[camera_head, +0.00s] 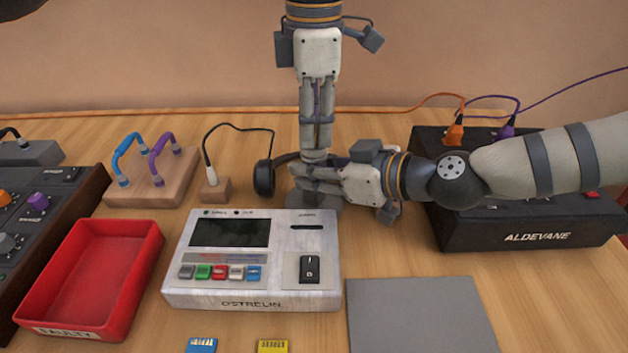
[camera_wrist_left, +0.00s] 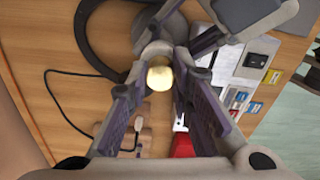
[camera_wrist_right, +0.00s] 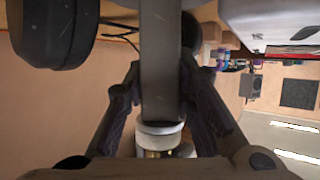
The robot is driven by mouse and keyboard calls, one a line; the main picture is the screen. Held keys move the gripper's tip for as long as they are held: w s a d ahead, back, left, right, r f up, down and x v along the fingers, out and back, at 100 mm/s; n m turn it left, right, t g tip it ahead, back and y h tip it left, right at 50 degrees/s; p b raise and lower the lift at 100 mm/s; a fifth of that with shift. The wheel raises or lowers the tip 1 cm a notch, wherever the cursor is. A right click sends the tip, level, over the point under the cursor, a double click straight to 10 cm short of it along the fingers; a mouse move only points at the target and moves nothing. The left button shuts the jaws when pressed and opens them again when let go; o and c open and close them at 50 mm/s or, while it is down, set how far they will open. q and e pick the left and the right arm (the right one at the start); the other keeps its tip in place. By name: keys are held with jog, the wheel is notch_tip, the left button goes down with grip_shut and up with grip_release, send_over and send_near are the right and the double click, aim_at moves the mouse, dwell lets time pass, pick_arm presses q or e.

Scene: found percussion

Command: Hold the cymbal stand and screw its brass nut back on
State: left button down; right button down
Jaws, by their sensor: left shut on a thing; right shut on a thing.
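The cymbal stand's grey base (camera_head: 328,196) is on the table behind the sampler; its dark post (camera_wrist_right: 161,65) shows in the right wrist view. My right gripper (camera_head: 303,181) comes in from the right and is shut on the stand low down. My left gripper (camera_head: 314,150) points straight down just above it, shut on the brass nut. The round, pale yellow brass nut (camera_wrist_left: 160,77) sits between the left fingertips, in line with the stand. The fingers hide it in the head view. I cannot tell how far it is threaded.
Black headphones (camera_head: 264,178) lie close left of the stand. The sampler (camera_head: 250,300) is just in front. A black ALDEVANE box (camera_head: 470,237) stands under my right arm. A red tray (camera_head: 145,262), a wooden block with cables (camera_head: 152,186) and a grey mat (camera_head: 420,315) are around.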

pick_arm(q)
jog(key=m, duration=0.7)
pick_arm(e)
jog(key=shift+f, duration=0.1)
pick_arm(q)
jog(key=m, duration=1)
jog(key=shift+m, duration=0.4)
jog(key=m, duration=0.4)
jog(key=shift+f, duration=0.1)
jog(key=m, duration=0.3)
jog(key=shift+m, duration=0.3)
jog(key=m, duration=0.3)
jog(key=shift+m, duration=0.3)
jog(key=m, duration=0.7)
jog(key=shift+m, duration=0.3)
jog(key=m, duration=0.3)
jog(key=shift+m, duration=0.4)
jog(key=m, duration=0.3)
jog(key=shift+m, duration=0.4)
jog(key=m, duration=0.6)
jog(key=shift+f, duration=0.1)
jog(key=c, duration=1.3)
grip_release()
jog(key=shift+c, duration=0.2)
